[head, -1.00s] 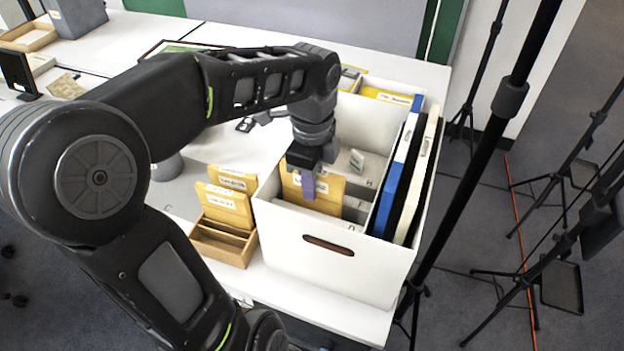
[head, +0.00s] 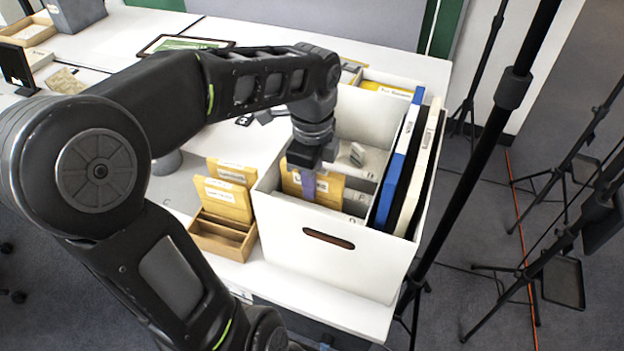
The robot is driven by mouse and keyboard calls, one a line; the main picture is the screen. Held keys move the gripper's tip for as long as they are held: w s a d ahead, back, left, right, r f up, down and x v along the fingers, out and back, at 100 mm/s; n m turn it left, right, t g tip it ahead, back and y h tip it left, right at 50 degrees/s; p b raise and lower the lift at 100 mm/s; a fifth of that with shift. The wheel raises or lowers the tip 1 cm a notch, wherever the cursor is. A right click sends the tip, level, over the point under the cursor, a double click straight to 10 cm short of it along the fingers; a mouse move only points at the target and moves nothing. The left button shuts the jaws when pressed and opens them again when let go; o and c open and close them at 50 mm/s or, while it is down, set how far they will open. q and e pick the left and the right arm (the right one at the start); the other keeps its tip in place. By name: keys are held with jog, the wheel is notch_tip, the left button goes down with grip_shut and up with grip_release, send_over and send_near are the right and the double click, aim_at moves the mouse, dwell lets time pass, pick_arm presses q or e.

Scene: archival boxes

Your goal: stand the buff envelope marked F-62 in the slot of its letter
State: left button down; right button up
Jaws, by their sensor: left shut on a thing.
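My left gripper (head: 308,178) points down into the large white archival box (head: 322,248) and is shut on a buff envelope (head: 329,189). The envelope stands roughly upright inside the box, near its front wall. Its white label is partly covered by the gripper and I cannot read it. Whether its lower edge rests on the box floor is hidden behind the front wall. Grey dividers (head: 366,160) with small letters stand in the box behind and beside the envelope. My right gripper does not show.
A small wooden tray (head: 221,240) left of the box holds more buff envelopes (head: 227,199). A blue-spined binder (head: 398,165) and other binders fill the box's right side. A black stand pole (head: 497,130) rises close to the right.

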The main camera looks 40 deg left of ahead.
pick_arm(q)
jog(key=shift+f, duration=0.25)
jog(key=c, duration=1.3)
grip_release()
jog(key=shift+r, duration=0.15)
notch_tip(320, 180, up, 8)
jog(key=shift+f, duration=0.2)
notch_tip(320, 180, up, 12)
jog(key=p, duration=1.2)
